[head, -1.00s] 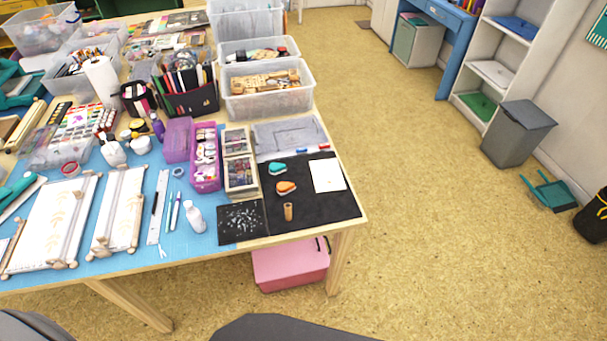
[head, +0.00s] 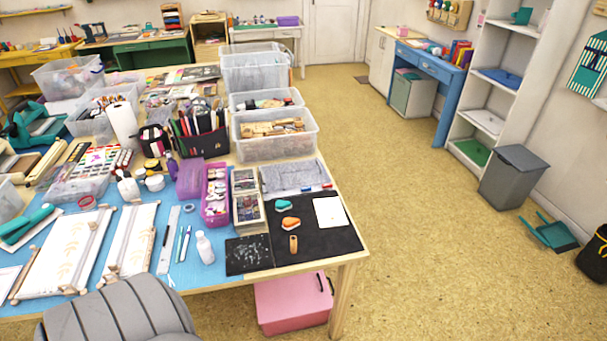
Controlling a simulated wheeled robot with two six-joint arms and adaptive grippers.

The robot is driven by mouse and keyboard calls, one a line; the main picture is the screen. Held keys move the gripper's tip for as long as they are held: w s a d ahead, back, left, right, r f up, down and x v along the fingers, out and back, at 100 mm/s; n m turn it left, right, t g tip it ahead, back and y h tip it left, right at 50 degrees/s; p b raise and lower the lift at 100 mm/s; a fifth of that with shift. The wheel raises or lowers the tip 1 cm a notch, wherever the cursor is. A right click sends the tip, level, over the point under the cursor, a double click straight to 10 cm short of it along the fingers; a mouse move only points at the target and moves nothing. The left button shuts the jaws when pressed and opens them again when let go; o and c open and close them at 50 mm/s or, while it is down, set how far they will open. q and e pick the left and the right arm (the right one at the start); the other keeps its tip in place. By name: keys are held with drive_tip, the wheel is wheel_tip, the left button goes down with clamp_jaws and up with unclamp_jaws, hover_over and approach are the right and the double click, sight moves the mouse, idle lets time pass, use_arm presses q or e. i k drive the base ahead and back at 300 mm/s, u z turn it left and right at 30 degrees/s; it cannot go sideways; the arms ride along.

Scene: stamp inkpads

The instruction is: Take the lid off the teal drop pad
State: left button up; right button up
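The teal drop pad (head: 284,206) lies on a black mat (head: 335,240) near the right end of the craft table, in the head view. It is small and drop-shaped, with a teal top and a pale rim. An orange drop pad (head: 290,223) of the same shape lies just in front of it. A small tan cylinder (head: 293,244), apparently a wooden stamp, stands in front of the orange pad. Neither of my grippers is in view.
A white card (head: 330,212) lies to the right of the pads. A dark speckled sheet (head: 248,255) and a white bottle (head: 204,248) are to the left. Clear bins (head: 275,148) stand behind. A pink box (head: 292,303) sits under the table. The floor to the right is open.

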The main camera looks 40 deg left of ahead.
sight(279, 205)
drive_tip(key=u, duration=0.15)
drive_tip(key=i, duration=0.7)
drive_tip(key=u, duration=0.55)
